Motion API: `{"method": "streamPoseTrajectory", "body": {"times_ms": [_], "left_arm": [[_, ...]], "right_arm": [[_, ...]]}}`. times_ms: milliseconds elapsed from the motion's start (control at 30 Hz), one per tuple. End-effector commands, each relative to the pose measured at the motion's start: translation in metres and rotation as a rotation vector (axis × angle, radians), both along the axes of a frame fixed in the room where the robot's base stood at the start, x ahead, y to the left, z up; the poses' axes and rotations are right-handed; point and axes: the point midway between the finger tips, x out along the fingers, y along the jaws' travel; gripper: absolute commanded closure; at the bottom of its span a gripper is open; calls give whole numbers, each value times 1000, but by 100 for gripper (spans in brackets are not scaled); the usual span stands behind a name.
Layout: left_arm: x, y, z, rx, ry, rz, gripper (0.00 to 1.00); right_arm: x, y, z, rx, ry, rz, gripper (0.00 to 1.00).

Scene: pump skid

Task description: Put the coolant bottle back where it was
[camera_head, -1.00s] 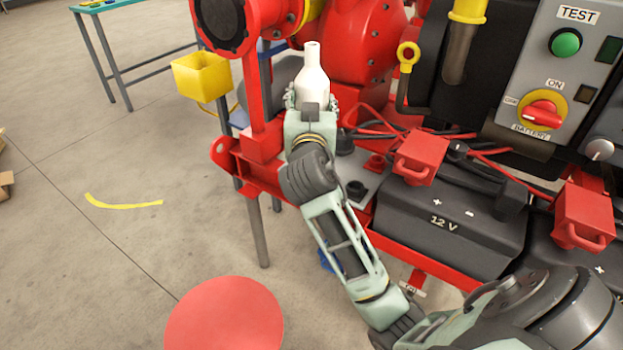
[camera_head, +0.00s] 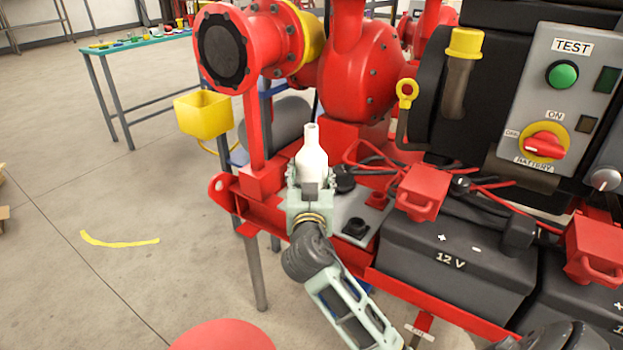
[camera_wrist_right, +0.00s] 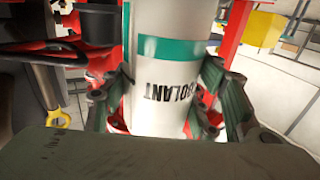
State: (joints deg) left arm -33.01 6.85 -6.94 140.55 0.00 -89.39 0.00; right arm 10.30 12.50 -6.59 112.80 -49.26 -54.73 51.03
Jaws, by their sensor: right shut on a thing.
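The white coolant bottle (camera_head: 311,160) stands roughly upright in my right gripper (camera_head: 312,184), at the left end of the red skid frame. In the right wrist view the bottle (camera_wrist_right: 160,80) fills the middle, with a green band and the black word COOLANT upside down. The fingers of my right gripper (camera_wrist_right: 160,105) close on both sides of it. The bottle's base is hidden by the gripper in the head view, so I cannot tell whether it touches a surface. My left gripper is not in view.
Red battery clamps (camera_head: 423,190) and a black 12 V battery (camera_head: 455,250) lie right of the gripper. A red pump (camera_head: 365,75) rises behind. A yellow box (camera_head: 203,115) hangs at left. A grey panel (camera_head: 555,100) stands at right. The floor at left is mostly clear.

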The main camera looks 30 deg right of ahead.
Motion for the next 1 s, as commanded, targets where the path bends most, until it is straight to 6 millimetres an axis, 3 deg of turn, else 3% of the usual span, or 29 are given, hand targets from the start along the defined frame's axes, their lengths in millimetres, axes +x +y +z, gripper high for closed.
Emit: {"method": "streamPoseTrajectory", "body": {"times_ms": [233,267,467,867,1000], "left_arm": [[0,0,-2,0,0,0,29],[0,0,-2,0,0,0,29],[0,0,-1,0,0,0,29],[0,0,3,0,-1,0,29],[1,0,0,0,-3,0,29]], "right_arm": [[0,0,-1,-1,-5,0,79],[0,0,-3,1,-1,-1,45],[0,0,-2,0,0,0,27],[0,0,3,-1,0,0,27],[-17,13,0,3,2,2,27]]}}
